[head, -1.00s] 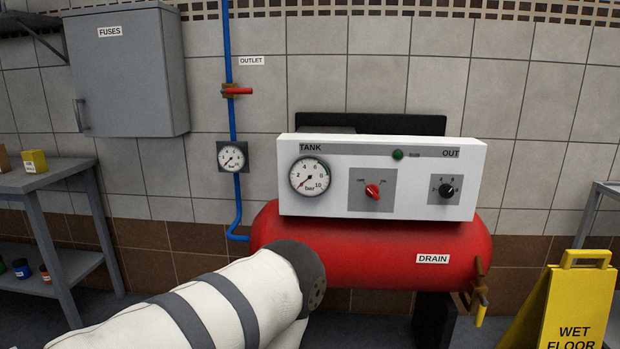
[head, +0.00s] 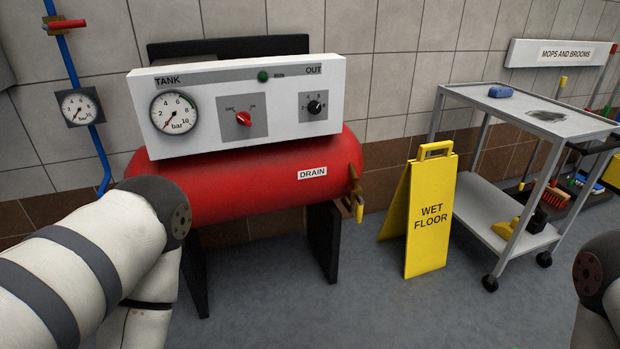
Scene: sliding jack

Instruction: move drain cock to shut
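The drain cock (head: 357,196) is a brass fitting with a yellow lever (head: 360,212) that points down. It sits at the right end of the red tank (head: 240,190), just right of the DRAIN label (head: 312,173). It is small here, and I cannot read its exact setting. My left arm comes in from the lower left, in front of the tank's left end; its gripper is outside the picture. Part of my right arm shows at the lower right edge; its gripper is also outside the picture. Nothing of mine touches the cock.
A yellow wet floor sign (head: 432,215) stands right of the cock. A grey trolley (head: 540,120) stands beyond it. The white control panel (head: 240,105) is above the tank. A blue pipe (head: 75,70) with a red handle runs up the wall at left. Floor before the tank is clear.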

